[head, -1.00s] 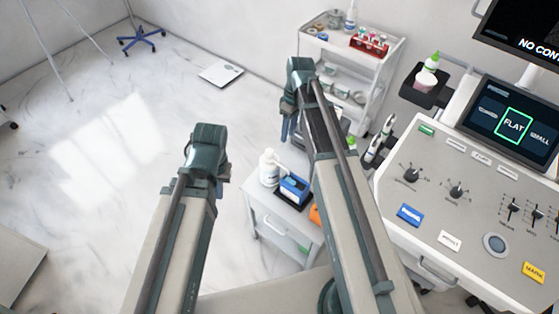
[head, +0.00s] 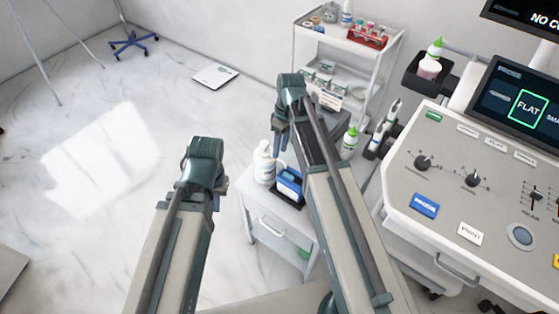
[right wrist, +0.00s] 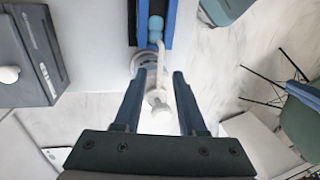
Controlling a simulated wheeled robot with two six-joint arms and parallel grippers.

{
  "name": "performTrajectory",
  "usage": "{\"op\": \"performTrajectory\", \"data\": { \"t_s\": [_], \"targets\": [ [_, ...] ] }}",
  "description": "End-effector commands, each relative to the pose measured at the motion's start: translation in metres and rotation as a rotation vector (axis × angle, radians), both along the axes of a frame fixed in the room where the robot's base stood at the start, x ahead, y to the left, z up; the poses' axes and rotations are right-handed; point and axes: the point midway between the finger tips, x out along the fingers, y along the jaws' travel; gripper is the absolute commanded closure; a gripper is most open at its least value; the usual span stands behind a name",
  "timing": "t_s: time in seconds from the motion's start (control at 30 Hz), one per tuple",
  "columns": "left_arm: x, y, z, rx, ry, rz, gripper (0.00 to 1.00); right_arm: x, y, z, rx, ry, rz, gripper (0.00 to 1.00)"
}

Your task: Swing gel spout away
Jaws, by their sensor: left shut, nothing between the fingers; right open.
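The gel bottle (head: 265,166), a white pump bottle, stands on the small white cabinet (head: 284,218) beside a blue box (head: 290,184). In the right wrist view its pump head (right wrist: 159,103) sits between my right fingers, with the pale spout (right wrist: 160,62) reaching up toward a dark and blue holder. My right gripper (head: 279,138) is open, just above the bottle; in the wrist view its fingers (right wrist: 157,82) stand on both sides of the pump, with gaps. My left gripper (head: 219,186) is shut and empty, left of the cabinet; its fingertips are mostly hidden.
A control console (head: 470,190) with a screen stands at the right. A white trolley (head: 350,50) with supplies is behind. A green-capped bottle (head: 349,143) stands right of my right arm. The floor (head: 90,160) at the left is mostly clear.

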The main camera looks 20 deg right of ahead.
Motion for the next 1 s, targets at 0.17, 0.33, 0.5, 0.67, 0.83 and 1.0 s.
{"op": "performTrajectory", "data": {
  "t_s": [0.17, 0.33, 0.5, 0.67, 0.83, 1.0],
  "targets": [
    [0.0, 0.0, -0.024, 0.0, 0.0, 0.0, 1.0, -0.003, 0.003, -0.024, 0.0, 0.0, 0.001, 0.6],
    [0.0, 0.0, -0.026, 0.0, 0.0, 0.0, 1.0, -0.003, 0.004, -0.026, 0.0, 0.0, 0.0, 0.6],
    [0.0, 0.0, -0.025, 0.0, 0.0, 0.0, 1.0, -0.003, 0.004, -0.025, 0.0, 0.0, 0.0, 0.6],
    [0.0, 0.0, -0.025, 0.0, 0.0, 0.0, 1.0, -0.003, 0.004, -0.025, 0.0, 0.0, 0.0, 0.83],
    [0.0, 0.0, -0.025, 0.0, 0.0, 0.0, 1.0, -0.003, 0.004, -0.025, 0.0, 0.0, 0.0, 1.0],
    [0.0, 0.0, -0.025, 0.0, 0.0, 0.0, 1.0, -0.003, 0.004, -0.025, 0.0, 0.0, 0.0, 1.0]
  ]
}}
